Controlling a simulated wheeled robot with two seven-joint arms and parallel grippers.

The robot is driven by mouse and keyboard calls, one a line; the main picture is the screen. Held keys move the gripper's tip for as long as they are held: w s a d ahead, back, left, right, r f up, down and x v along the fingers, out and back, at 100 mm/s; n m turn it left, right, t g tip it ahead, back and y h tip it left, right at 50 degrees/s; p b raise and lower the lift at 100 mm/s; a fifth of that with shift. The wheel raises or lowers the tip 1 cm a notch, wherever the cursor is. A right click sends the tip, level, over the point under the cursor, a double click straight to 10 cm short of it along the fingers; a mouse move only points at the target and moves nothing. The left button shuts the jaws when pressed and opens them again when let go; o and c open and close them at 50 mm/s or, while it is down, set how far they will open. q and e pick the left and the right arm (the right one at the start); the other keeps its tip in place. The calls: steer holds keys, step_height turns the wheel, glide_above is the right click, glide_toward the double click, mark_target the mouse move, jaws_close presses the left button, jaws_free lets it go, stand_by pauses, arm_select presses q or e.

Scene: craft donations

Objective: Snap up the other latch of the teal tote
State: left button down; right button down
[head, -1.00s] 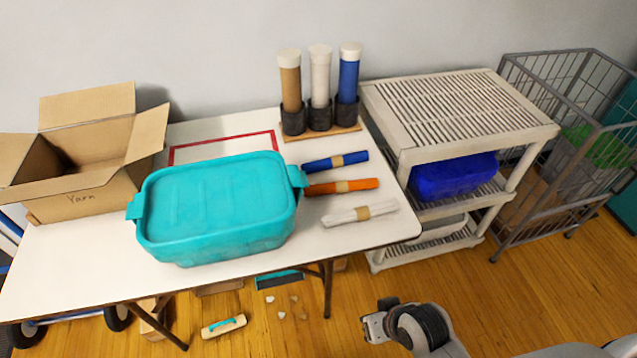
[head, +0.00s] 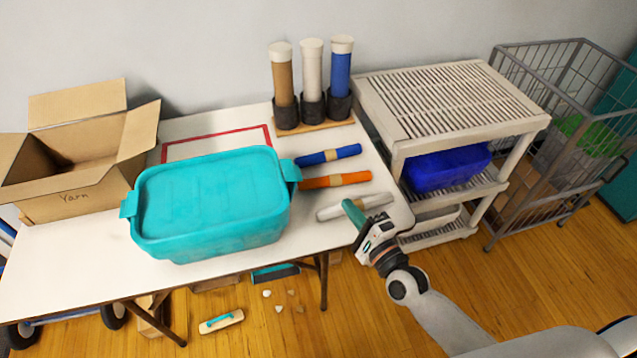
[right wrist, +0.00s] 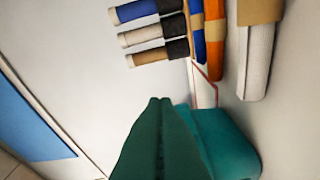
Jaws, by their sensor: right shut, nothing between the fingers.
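The teal tote (head: 212,205) stands lidded on the white table. One end latch (head: 129,204) juts out at its left end and another (head: 291,171) at its right end; I cannot tell clearly whether either is snapped. My right gripper (head: 350,210) is shut and empty, its green fingers over the white roll (head: 372,200), right of the tote and apart from the right latch. In the right wrist view, the shut fingers (right wrist: 160,104) partly cover the teal tote (right wrist: 228,140). The left gripper is out of view.
Blue (head: 328,155) and orange (head: 335,180) rolls lie right of the tote. Upright tubes (head: 312,75) stand behind them. A cardboard box (head: 70,205) is at the left. A beige shelf (head: 450,100) stands right of the table. A red-outlined area (head: 215,142) lies behind the tote.

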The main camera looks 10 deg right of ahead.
mark_target(289, 181)
steer(key=w+a+r+p, duration=0.1)
steer(key=w+a+p, duration=0.2)
steer(key=w+a, duration=0.3)
steer(key=x, duration=0.3)
steer(key=shift+w+r, duration=0.25)
steer(key=shift+d, duration=0.1)
steer(key=shift+a+r+n+p, duration=0.7)
steer(key=shift+r+n+p, duration=0.1)
steer(key=shift+p, duration=0.45)
steer(key=shift+d, duration=0.1)
